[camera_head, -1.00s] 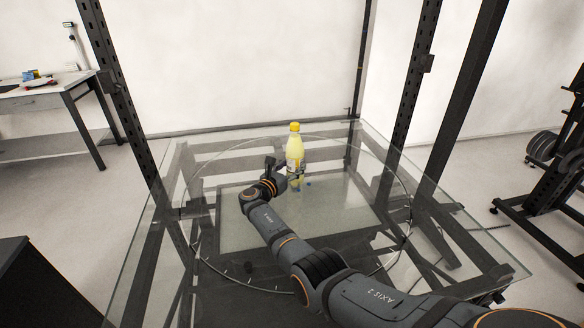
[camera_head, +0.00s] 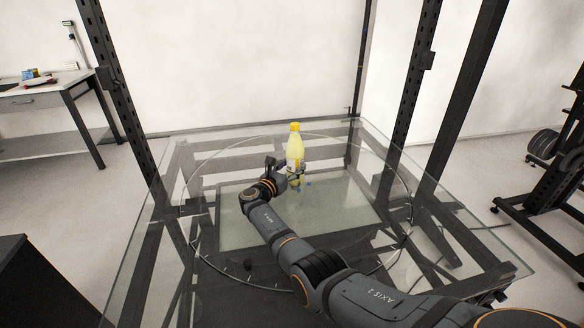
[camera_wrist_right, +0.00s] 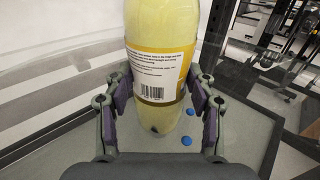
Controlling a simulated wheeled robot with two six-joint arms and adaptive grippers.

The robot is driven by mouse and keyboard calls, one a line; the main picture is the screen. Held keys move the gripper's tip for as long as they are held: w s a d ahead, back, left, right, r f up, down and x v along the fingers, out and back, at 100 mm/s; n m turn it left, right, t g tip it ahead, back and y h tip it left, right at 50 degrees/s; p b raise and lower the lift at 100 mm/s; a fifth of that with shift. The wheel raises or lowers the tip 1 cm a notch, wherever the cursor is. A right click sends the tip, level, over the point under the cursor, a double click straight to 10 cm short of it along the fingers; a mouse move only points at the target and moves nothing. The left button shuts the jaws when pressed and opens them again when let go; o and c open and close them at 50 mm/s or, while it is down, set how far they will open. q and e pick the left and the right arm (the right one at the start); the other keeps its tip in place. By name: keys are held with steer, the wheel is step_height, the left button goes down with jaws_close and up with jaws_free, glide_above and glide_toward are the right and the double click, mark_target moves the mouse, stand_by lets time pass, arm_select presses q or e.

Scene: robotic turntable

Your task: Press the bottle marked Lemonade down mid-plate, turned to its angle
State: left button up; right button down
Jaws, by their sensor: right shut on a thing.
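The lemonade bottle (camera_head: 295,149), pale yellow with a yellow cap, stands upright over the round glass plate (camera_head: 240,256). My right gripper (camera_head: 283,171) is shut around its lower part. In the right wrist view the fingers (camera_wrist_right: 158,108) grip both sides of the bottle (camera_wrist_right: 155,45), whose back label with barcode faces the camera. Whether its base touches the glass I cannot tell. My left gripper is out of view.
Small blue dots (camera_wrist_right: 186,140) lie on the plate beside the bottle. Dark frame posts (camera_head: 118,90) rise at the glass table's corners. A side table (camera_head: 50,97) stands at the far left and a weight rack (camera_head: 560,150) at the right.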

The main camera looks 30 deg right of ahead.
steer(key=shift+s+f+b, duration=0.1)
steer(key=shift+f+b, duration=0.25)
steer(key=shift+b, duration=0.05)
steer(key=shift+s+a+f, duration=0.1)
steer(key=shift+f, duration=0.15)
stand_by(0.8)
steer(key=c, duration=0.7)
jaws_free()
steer(key=o, duration=0.3)
steer(key=shift+o, duration=0.2)
steer(key=shift+r, duration=0.1)
